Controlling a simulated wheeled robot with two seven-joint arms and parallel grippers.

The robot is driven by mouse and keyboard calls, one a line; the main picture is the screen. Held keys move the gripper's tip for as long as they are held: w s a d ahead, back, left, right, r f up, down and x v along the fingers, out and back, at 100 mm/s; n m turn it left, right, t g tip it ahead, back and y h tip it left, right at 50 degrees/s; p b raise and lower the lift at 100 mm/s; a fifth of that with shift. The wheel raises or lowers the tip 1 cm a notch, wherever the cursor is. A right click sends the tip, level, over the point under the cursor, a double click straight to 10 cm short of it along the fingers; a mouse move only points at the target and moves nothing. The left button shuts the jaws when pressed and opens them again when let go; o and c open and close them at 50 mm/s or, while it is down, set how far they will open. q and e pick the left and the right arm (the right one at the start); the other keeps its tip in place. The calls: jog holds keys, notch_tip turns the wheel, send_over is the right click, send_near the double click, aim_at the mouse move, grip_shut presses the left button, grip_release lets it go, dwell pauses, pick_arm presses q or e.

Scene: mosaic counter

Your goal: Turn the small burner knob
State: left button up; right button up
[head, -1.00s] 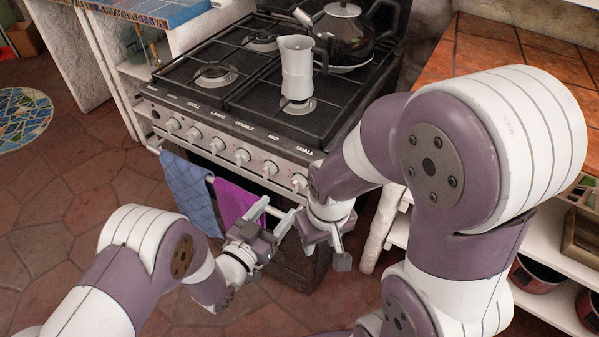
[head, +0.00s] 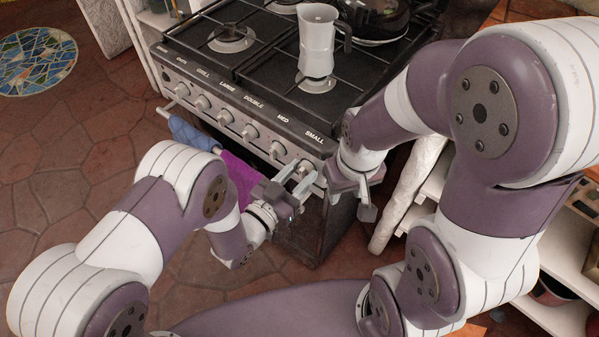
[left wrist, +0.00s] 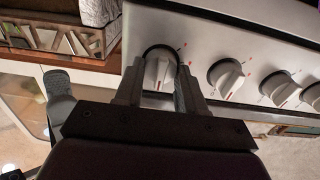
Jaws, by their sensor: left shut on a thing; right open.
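The small burner knob (head: 307,167) is the last knob at the right end of the stove's front panel, under the word SMALL. In the left wrist view the white knob (left wrist: 158,70) has a red mark and sits between the two fingers. My left gripper (head: 300,179) is shut on this knob, one finger on each side; its fingers also show in the left wrist view (left wrist: 158,85). My right gripper (head: 360,190) is open and empty, just right of the knob by the stove's front corner. Its fingers are partly hidden by its own arm.
Several other knobs (head: 249,133) run along the panel to the left. A white jug (head: 317,45) stands on the front right burner, with a dark kettle (head: 375,18) behind it. Blue and purple towels (head: 240,178) hang on the oven rail. White shelves (head: 550,262) stand at the right.

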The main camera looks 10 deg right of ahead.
pick_arm(q)
jog(key=shift+c, duration=0.6)
jog(key=shift+n, duration=0.3)
jog(key=n+p, duration=0.1)
jog(key=n, duration=0.2)
jog(key=shift+n, duration=0.4)
jog(key=shift+w+a+f+n+p, duration=0.15)
jog(key=shift+n+p, duration=0.5)
jog(key=shift+n, duration=3.15)
jog(key=shift+d+f+n+p, duration=0.1)
jog(key=shift+n+p, duration=0.55)
jog(key=shift+n, duration=3.15)
